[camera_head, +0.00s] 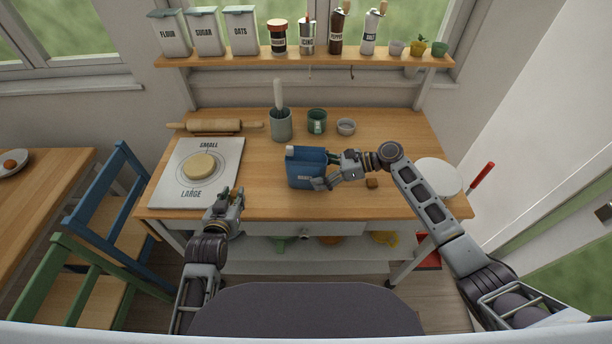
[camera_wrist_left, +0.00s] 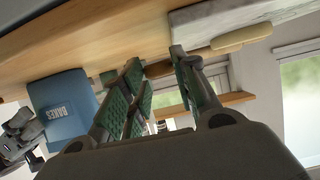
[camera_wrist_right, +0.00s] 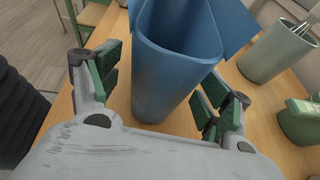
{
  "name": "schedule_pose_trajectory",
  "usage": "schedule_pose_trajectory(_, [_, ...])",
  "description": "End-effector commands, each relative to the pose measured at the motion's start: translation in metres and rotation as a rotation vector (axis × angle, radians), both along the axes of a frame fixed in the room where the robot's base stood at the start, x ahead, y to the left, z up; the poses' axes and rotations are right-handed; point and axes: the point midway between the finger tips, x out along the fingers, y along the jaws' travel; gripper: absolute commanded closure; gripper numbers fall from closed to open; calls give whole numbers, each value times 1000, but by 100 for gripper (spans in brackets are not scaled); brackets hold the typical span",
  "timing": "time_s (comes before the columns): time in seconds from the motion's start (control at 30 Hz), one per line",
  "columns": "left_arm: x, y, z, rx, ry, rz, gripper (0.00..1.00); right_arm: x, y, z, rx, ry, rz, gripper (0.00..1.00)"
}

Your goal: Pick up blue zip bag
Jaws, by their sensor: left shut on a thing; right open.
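The blue zip bag (camera_head: 306,168) stands upright on the wooden worktop, right of the marble board; white lettering shows on its front. It also shows in the left wrist view (camera_wrist_left: 62,95). My right gripper (camera_head: 326,172) is at its right side. In the right wrist view my fingers (camera_wrist_right: 158,92) are open with the near edge of the bag (camera_wrist_right: 175,60) between them; I cannot tell if either touches. My left gripper (camera_head: 232,196) is over the worktop's front edge, left of and apart from the bag. Its fingers (camera_wrist_left: 160,85) are drawn partly together; what they hold cannot be made out.
A marble board (camera_head: 165,180) with a dough disc (camera_head: 199,166) lies at the left. A white plate (camera_head: 440,177) is at the right.

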Motion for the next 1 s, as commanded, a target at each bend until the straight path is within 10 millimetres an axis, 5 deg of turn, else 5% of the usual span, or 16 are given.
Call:
schedule_pose_trajectory(0.47, [0,0,0,0,0,0,81,0,1,0,0,0,0,21])
schedule_pose_trajectory(0.83, [0,0,0,0,0,0,81,0,0,0,0,1,0,66])
schedule_pose_trajectory(1.0, [0,0,0,0,0,0,81,0,0,0,0,0,0,67])
